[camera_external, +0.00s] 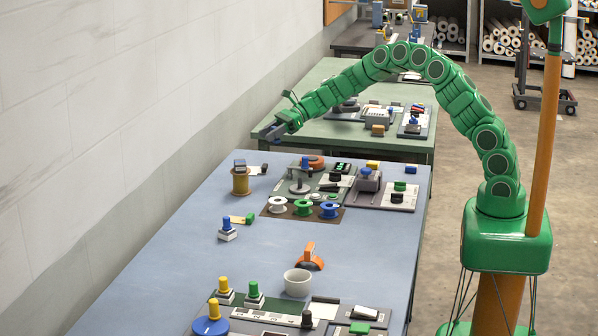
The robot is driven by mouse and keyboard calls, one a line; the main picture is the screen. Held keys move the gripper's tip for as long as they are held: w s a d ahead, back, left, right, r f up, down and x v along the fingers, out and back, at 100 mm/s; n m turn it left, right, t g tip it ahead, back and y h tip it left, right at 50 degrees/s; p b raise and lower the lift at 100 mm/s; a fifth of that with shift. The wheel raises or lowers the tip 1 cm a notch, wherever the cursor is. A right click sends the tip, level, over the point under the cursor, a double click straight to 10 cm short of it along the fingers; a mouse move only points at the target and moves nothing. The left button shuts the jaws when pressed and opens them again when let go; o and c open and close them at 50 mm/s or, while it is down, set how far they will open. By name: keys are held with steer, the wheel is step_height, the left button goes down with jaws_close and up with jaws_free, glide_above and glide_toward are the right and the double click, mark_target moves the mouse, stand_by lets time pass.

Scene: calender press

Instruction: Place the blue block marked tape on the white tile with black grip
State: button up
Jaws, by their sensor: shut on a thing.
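My gripper (268,132) hangs at the end of the green arm, by the far left corner of the near blue table (180,262). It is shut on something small. The thing in its jaws is too small and too hidden to name, and no tape mark is readable. A white tile with a blue grip (227,231) stands on the table's left part. White tiles with a yellow grip (225,287) and a green grip (254,291) stand near the front. A black grip (307,319) shows at the front; I cannot tell if a white tile is under it.
A tan drum (240,181) with a small dark block on top stands below my gripper. Panels with several spools and knobs fill the table's far right. A white cup (298,282) and an orange handle (309,257) stand nearer. The table's left middle is mostly clear.

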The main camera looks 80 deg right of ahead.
steer(key=shift+w+d+f, duration=0.2)
steer(key=shift+w+f, duration=1.05)
steer(key=shift+w, duration=0.25)
steer(key=shift+w+d+f, duration=0.25)
steer(key=shift+w+f, duration=0.95)
steer(key=shift+w, duration=0.25)
steer(key=shift+w+d+f, duration=0.2)
steer(key=shift+w+f, duration=1.05)
steer(key=shift+w, duration=0.25)
steer(key=shift+w+f, duration=0.1)
steer(key=shift+w+f, duration=0.1)
steer(key=shift+f, duration=1.55)
steer(key=shift+f, duration=0.1)
steer(key=o, duration=1.1)
steer(key=shift+o, duration=0.2)
